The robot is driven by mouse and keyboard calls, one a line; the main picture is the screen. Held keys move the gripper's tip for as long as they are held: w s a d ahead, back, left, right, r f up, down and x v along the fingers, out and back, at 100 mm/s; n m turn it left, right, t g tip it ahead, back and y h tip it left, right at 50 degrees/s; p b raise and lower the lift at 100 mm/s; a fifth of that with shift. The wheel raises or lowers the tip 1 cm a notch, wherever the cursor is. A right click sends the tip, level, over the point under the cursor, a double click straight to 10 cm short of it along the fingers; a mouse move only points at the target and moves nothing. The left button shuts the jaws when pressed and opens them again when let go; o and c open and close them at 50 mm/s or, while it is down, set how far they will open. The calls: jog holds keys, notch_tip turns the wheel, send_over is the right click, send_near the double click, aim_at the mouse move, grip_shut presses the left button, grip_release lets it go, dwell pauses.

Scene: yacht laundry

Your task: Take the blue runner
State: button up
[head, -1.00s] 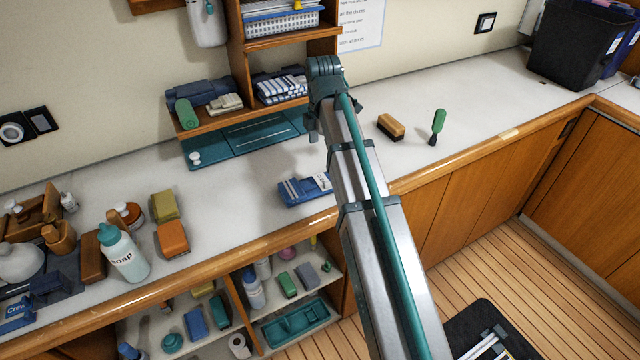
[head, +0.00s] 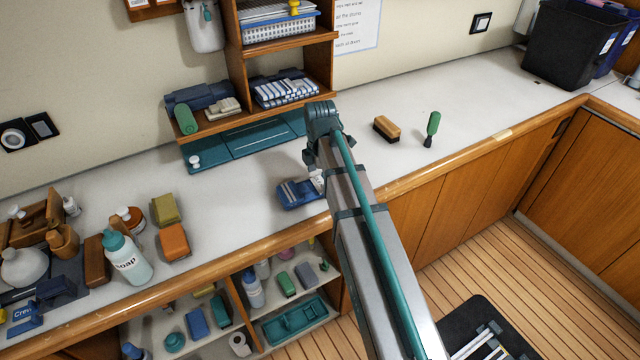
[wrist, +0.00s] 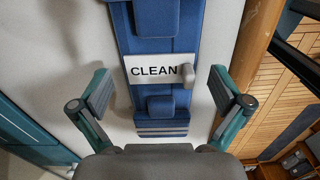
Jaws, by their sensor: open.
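A long blue piece (wrist: 118,25) lies on the white counter, with a white strip marked CLEAN (wrist: 152,69), raised blue blocks, a grey knob and a striped end. It is the blue object between my fingers; I cannot tell which part of it is called the runner. In the head view the same blue piece (head: 291,196) is partly hidden by my arm. My gripper (wrist: 163,92) is open, one finger on each side of the piece with gaps, not visibly touching it. In the head view my gripper (head: 311,158) is mostly hidden behind the wrist.
A wooden shelf (head: 262,124) with folded blue cloths and a green roll stands behind over a teal tray (head: 205,160). Orange and yellow sponges (head: 174,242) and a soap bottle (head: 127,258) are left.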

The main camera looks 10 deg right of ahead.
jog(key=shift+f, duration=0.45)
jog(key=c, duration=1.1)
jog(key=shift+r, duration=0.1)
jog(key=shift+c, duration=0.2)
